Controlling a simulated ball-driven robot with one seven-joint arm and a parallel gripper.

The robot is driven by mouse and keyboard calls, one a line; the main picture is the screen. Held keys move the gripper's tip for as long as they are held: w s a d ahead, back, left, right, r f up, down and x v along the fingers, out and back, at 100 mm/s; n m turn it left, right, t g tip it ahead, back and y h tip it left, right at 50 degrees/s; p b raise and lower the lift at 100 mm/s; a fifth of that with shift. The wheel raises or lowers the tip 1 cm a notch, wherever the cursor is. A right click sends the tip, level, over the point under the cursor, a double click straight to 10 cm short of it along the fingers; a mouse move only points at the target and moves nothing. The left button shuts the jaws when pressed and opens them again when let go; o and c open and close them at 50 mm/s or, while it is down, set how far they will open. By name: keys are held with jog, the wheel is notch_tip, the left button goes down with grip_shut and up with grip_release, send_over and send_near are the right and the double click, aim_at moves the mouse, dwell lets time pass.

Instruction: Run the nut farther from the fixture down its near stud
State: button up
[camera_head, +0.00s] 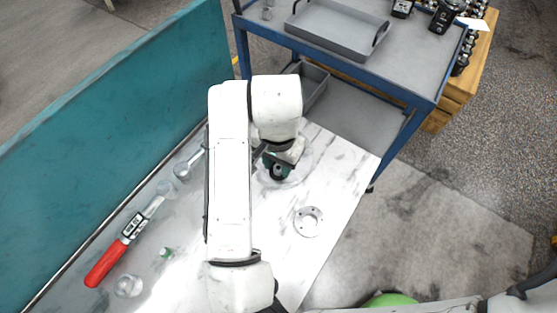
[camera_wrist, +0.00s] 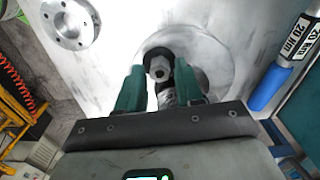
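In the wrist view, a grey hex nut (camera_wrist: 159,68) sits at the middle of a dark round part, between the two green fingers of my gripper (camera_wrist: 160,72). The fingers stand apart, one on each side, with a gap to the nut visible at least on the left. A dark part with a bright end (camera_wrist: 167,96) shows just below the nut. In the head view, my gripper (camera_head: 278,166) is low over a dark round part (camera_head: 279,173) on the bench. My arm hides much of that area. I cannot make out the stud, the fixture or a second nut clearly.
A pale flange with holes (camera_head: 309,221) lies right of my arm. A red-handled wrench (camera_head: 107,263), a small green part (camera_head: 166,253) and a clear disc (camera_head: 128,286) lie left. A teal panel (camera_head: 120,110) borders the bench; a blue cart (camera_head: 345,65) stands behind.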

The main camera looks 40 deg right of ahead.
jog(key=n, duration=0.1)
jog(key=n+p, duration=0.1)
jog(key=n, duration=0.1)
jog(key=n+p, duration=0.1)
jog(key=n, duration=0.1)
jog(key=shift+d+r, duration=0.1)
jog(key=shift+r, duration=0.15)
jog(key=n+p, duration=0.1)
jog(key=n, duration=0.2)
jog(key=shift+f, duration=0.1)
jog(key=shift+f+n, duration=0.15)
jog(key=shift+n, duration=0.75)
jog(key=shift+c, duration=0.2)
grip_shut()
jog(key=m+b, duration=0.2)
jog(key=m, duration=0.1)
jog(key=shift+f, duration=0.2)
jog(key=shift+o, duration=0.2)
grip_release()
jog(key=shift+r, duration=0.2)
